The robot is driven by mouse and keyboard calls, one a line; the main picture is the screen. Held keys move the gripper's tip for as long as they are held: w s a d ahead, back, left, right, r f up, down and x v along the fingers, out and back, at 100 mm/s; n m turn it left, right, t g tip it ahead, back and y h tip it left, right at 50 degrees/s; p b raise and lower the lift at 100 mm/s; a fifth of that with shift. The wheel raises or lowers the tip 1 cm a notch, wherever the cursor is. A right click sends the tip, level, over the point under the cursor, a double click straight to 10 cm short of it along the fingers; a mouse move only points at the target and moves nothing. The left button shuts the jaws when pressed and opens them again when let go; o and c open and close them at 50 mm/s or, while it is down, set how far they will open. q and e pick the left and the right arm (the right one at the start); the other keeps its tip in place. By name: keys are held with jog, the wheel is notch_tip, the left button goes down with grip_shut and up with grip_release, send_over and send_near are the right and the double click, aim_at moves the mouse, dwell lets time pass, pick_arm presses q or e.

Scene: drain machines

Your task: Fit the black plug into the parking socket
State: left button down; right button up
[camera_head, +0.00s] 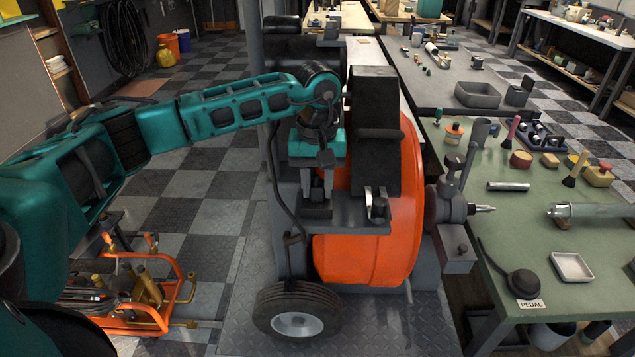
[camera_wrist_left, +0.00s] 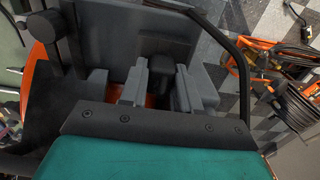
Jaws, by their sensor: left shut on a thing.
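My left gripper (camera_head: 317,192) points down over a grey shelf (camera_head: 347,222) on the side of the orange drum machine (camera_head: 368,235). Its two grey fingers also show in the left wrist view (camera_wrist_left: 167,88), shut on the black plug (camera_wrist_left: 160,72), a dark block between them. In the head view a dark block (camera_head: 317,210) sits directly below the fingertips at the shelf. I cannot clearly separate plug from parking socket there, nor tell whether the plug is seated. My right gripper is not in view.
A small metal fitting (camera_head: 376,205) stands on the shelf to the right. A tall dark box (camera_head: 375,130) rises close behind. The green workbench (camera_head: 520,240) holds several tools at right.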

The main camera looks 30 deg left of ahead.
aim_at(318, 183)
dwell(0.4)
pick_arm(q)
jog(key=c, duration=0.7)
grip_release()
jog(key=shift+c, duration=0.2)
notch_tip(318, 183, up, 13)
jog(key=shift+d+f, duration=0.1)
